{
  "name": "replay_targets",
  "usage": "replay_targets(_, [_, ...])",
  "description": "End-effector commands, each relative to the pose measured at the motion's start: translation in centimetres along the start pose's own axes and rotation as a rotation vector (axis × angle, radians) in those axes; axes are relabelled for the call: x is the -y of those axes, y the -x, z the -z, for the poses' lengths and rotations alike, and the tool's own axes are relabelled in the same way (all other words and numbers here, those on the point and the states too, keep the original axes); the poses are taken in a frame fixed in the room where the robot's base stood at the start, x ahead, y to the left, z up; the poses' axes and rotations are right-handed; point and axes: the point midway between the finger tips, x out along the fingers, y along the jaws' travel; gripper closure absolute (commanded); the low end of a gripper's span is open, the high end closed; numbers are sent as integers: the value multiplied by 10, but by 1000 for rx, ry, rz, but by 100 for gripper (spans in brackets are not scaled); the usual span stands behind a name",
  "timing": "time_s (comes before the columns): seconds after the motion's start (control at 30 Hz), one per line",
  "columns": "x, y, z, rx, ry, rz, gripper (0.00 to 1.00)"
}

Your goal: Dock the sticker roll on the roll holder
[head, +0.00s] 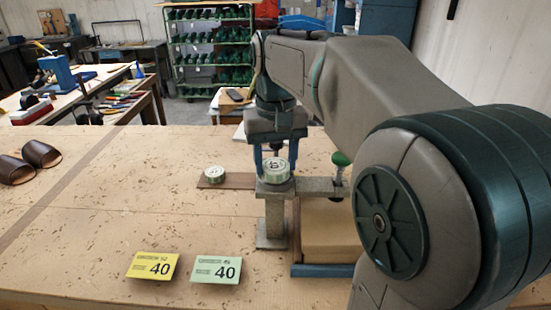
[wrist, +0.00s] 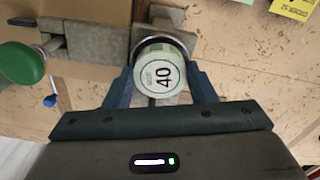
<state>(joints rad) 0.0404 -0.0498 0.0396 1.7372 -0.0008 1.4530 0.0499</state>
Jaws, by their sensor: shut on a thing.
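The sticker roll (head: 277,171) is a short pale cylinder with a green band. Its white top, printed 40, faces my wrist camera (wrist: 161,77). My gripper (head: 277,165) is shut on it, with one blue finger on each side in the wrist view (wrist: 159,82). A grey stand with a post (head: 274,218) and a side bar (head: 318,186), which looks like the roll holder, is directly below the roll. Its bar also shows in the wrist view (wrist: 98,42). The roll hides the top of the post, so I cannot tell whether it is seated or just above.
A second similar roll (head: 215,174) sits on a brown strip to the left. A green knob (head: 341,159) rises at the bar's right end. A cardboard-coloured box (head: 328,230) stands beside the post. Yellow (head: 152,266) and green (head: 216,269) cards lie in front. Brown sandals (head: 40,153) lie far left.

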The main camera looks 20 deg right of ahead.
Motion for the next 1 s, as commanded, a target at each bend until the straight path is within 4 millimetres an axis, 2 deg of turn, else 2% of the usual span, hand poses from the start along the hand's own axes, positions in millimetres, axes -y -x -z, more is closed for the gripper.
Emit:
replay_targets(0.57, [0,0,0,0,0,0,72])
replay_targets(1.0, [0,-8,0,0,0,0,72])
